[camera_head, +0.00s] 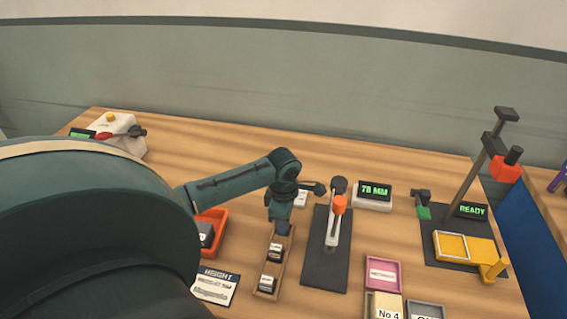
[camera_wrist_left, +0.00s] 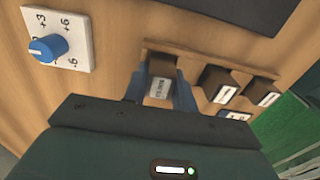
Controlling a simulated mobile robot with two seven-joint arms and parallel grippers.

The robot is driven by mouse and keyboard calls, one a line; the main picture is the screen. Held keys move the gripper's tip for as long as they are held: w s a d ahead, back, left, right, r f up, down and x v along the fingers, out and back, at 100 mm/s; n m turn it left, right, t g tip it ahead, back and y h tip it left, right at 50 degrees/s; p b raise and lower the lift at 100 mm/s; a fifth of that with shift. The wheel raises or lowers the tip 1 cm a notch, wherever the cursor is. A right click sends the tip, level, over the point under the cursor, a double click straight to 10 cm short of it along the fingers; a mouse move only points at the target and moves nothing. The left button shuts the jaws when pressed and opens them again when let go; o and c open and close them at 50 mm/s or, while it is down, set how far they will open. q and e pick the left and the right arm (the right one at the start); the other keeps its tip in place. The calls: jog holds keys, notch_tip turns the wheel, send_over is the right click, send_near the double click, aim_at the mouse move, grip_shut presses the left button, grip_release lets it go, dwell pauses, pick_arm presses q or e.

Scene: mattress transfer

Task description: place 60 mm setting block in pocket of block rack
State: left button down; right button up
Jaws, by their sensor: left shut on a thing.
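The block rack (camera_head: 287,253) is a narrow wooden tray near the middle of the table in the head view. Two dark blocks with white labels stand in its nearer part. My left gripper (camera_head: 283,225) is over the rack's far end, pointing down. In the left wrist view, the gripper (camera_wrist_left: 160,92) is shut on a dark brown block (camera_wrist_left: 161,72) with a pale label, taken as the 60 mm setting block. It is at one end of the rack (camera_wrist_left: 206,57), in line with the other blocks. I cannot tell whether it is seated in the pocket. My right gripper is not in view.
A dark plate (camera_head: 322,271) with an orange-topped lever stands right of the rack. An orange bin (camera_head: 215,219) and a height card (camera_head: 215,287) are to its left. A 70 MM display (camera_head: 374,191) stands behind. A pink tray (camera_head: 383,273) is at front right.

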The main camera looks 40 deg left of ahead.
pick_arm(q)
jog(key=c, duration=1.1)
grip_release()
notch_tip(320, 180, up, 12)
jog(key=shift+r, duration=0.15)
